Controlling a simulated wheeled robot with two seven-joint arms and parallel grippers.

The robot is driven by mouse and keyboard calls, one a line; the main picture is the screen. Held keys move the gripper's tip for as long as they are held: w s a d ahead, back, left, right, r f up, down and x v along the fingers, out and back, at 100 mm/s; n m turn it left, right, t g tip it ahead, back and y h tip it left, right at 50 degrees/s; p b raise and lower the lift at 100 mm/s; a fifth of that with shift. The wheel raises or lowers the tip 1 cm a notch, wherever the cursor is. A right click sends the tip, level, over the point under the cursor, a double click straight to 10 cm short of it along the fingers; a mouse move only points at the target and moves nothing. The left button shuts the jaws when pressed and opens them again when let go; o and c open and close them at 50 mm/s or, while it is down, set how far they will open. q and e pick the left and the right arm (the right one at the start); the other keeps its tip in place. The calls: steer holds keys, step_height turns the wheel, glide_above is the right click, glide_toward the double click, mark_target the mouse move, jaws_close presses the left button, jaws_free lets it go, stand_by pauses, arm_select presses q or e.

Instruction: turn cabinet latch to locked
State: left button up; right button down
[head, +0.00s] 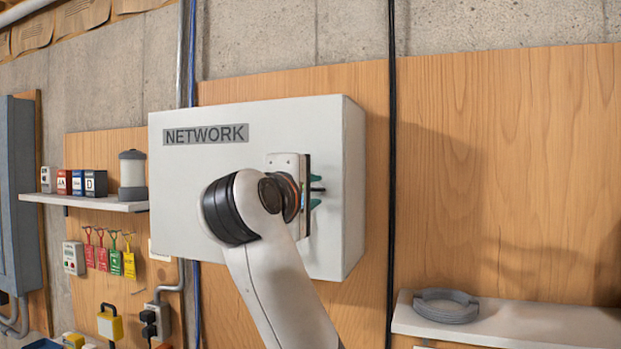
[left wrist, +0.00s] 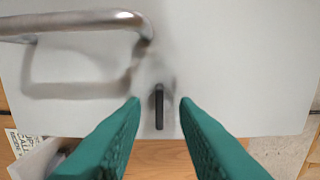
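The white cabinet (head: 185,190) marked NETWORK hangs on the wall panel in the head view. Its latch (left wrist: 159,107) is a small dark bar, upright in the left wrist view, on the pale cabinet front (left wrist: 230,80). My left gripper (head: 315,190) is in front of the cabinet's right part. Its teal fingers (left wrist: 158,104) are open, one on each side of the latch, with a gap to it on both sides. In the head view my arm and wrist hide much of the cabinet front. My right gripper is not in view.
A curved metal handle (left wrist: 75,22) stands out from the cabinet front, left of the latch in the wrist view. A black cable (head: 391,200) runs down just right of the cabinet. A shelf with a grey ring (head: 446,306) is at lower right.

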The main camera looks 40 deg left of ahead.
arm_select(q)
steer(key=shift+w+a, duration=0.2)
steer(key=shift+d, duration=0.1)
jaws_close()
steer(key=shift+m+b, duration=4.3)
steer(key=shift+m, duration=4.6)
